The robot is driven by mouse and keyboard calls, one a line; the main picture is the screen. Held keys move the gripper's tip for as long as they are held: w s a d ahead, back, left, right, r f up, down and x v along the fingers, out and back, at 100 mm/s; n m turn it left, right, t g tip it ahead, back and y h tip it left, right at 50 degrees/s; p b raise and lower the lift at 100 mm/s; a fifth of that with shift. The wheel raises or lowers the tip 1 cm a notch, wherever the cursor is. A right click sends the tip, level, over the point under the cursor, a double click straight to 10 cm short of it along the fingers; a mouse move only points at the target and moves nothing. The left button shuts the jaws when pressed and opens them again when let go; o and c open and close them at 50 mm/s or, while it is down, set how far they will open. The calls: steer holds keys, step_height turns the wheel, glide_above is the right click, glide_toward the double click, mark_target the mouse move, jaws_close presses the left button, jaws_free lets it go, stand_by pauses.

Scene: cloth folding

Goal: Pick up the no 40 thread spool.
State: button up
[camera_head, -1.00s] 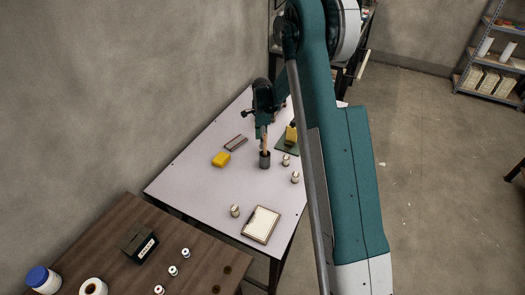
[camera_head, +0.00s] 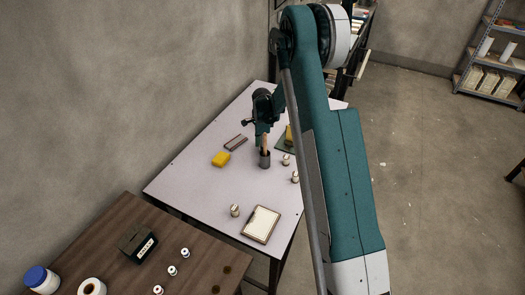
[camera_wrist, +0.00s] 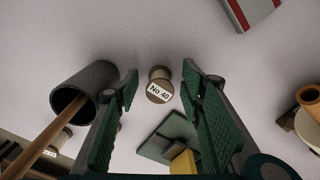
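The no 40 thread spool (camera_wrist: 160,86) is a small spool with a white "No 40" label and brown ends. In the wrist view it lies ahead of my gripper, in the gap between the two green fingers. My gripper (camera_wrist: 160,79) is open, with nothing held; no contact with the spool shows. In the head view my gripper (camera_head: 262,136) is over the far part of the pale table, by the dark cup (camera_head: 265,161). I cannot tell which spool in the head view is no 40; it may be hidden by my arm.
The cup with a wooden stick stands close to my left finger in the wrist view. A green mat (camera_wrist: 155,150) with a yellow block (camera_wrist: 183,163) lies below.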

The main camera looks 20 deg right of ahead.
steer(key=shift+f, duration=0.35)
stand_by(0.3)
steer(key=c, duration=0.9)
